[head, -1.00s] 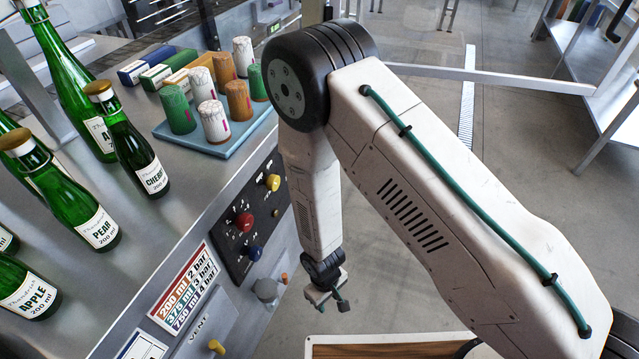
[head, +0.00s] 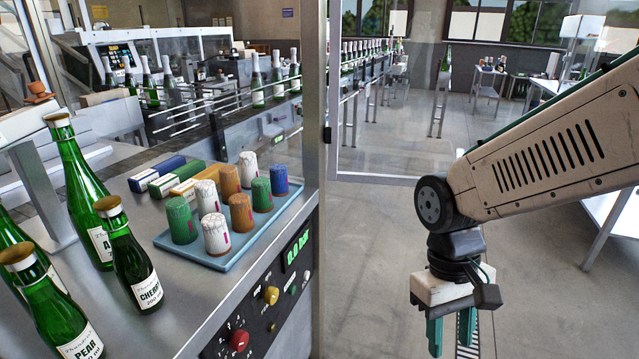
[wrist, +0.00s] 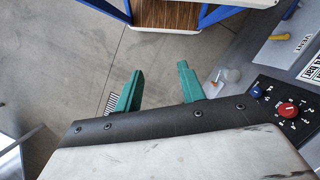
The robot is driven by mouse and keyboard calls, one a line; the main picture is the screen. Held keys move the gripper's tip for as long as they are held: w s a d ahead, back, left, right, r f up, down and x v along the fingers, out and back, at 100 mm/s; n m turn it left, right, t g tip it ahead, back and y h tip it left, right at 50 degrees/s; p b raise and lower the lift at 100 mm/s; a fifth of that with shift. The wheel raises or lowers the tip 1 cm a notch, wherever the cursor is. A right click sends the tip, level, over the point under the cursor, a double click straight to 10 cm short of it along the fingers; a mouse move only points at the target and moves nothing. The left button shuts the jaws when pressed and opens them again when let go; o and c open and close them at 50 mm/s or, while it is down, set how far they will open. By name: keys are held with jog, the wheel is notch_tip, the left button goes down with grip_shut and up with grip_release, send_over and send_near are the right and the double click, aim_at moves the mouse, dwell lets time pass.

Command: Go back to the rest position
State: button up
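My gripper (head: 451,333) hangs at the right of the head view, fingers pointing down, over the open floor and clear of the bench. Its two green fingers are apart with nothing between them.
Green bottles with gold caps (head: 131,255) stand on the steel bench at left. A blue tray (head: 257,232) holds several coloured capsules. A control panel (head: 265,310) is on the bench front. A glass guard post (head: 312,150) rises beside it.

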jog(key=s+d+r+m+t, duration=0.1)
jog(key=s+d+r+t, duration=0.1)
jog(key=r, duration=0.3)
jog(key=s+d+r+m+t+y, duration=0.1)
jog(key=s+d+r+m+t, duration=0.1)
jog(key=s+d+r, duration=0.2)
notch_tip(320, 180, up, 2)
jog(key=shift+d+t, duration=0.4)
jog(key=shift+d, duration=0.2)
